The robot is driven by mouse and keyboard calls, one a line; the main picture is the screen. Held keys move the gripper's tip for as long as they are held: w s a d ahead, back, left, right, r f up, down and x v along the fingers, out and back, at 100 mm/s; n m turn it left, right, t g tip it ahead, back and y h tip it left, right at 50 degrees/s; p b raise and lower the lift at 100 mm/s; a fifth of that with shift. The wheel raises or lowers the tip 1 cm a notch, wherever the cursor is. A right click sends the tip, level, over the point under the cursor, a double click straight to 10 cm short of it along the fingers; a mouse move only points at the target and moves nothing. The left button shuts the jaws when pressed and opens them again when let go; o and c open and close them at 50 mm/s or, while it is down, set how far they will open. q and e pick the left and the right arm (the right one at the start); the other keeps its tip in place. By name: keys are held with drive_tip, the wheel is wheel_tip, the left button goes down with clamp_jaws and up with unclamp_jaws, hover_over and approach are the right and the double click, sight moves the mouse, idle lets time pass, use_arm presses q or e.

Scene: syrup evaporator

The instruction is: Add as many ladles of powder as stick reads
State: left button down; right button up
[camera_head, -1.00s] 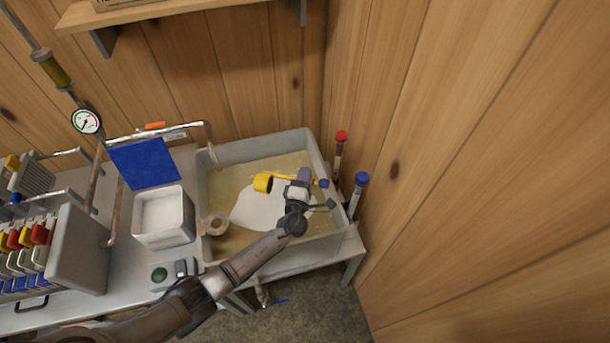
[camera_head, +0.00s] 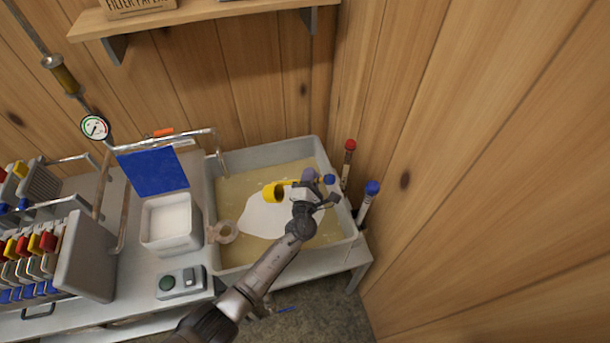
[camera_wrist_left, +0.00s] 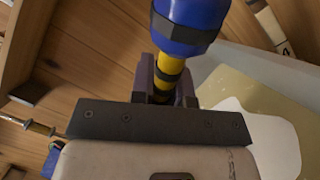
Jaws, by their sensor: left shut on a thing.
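My left gripper (camera_head: 310,186) is shut on the handle of a yellow ladle (camera_head: 274,191) with a blue end knob; in the left wrist view the yellow handle (camera_wrist_left: 172,67) stands between the fingers. The ladle is above the grey pan (camera_head: 265,150) of yellowish liquid, its cup over a white powder patch (camera_head: 262,216). What the cup holds cannot be told. A white tub of powder (camera_head: 170,222) stands left of the pan. Two sticks, red-topped (camera_head: 349,146) and blue-topped (camera_head: 371,188), stand at the pan's right side. My right gripper is not in view.
A small round fitting (camera_head: 225,232) sits at the pan's left edge. A metal rail with a blue panel (camera_head: 153,171) stands behind the tub. A switch box (camera_head: 181,283) is in front of it. Wooden walls close off the back and right.

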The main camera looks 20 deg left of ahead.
use_arm(q)
drive_tip(key=a+r+n+g+y+p, duration=0.1)
drive_tip(key=a+r+n+p, duration=0.7)
drive_tip(key=n, duration=0.5)
drive_tip(key=shift+s+a+r+g+p, duration=0.4)
drive_tip(key=shift+r+p, duration=0.3)
drive_tip(key=shift+r, duration=0.25)
drive_tip(key=shift+r, duration=0.1)
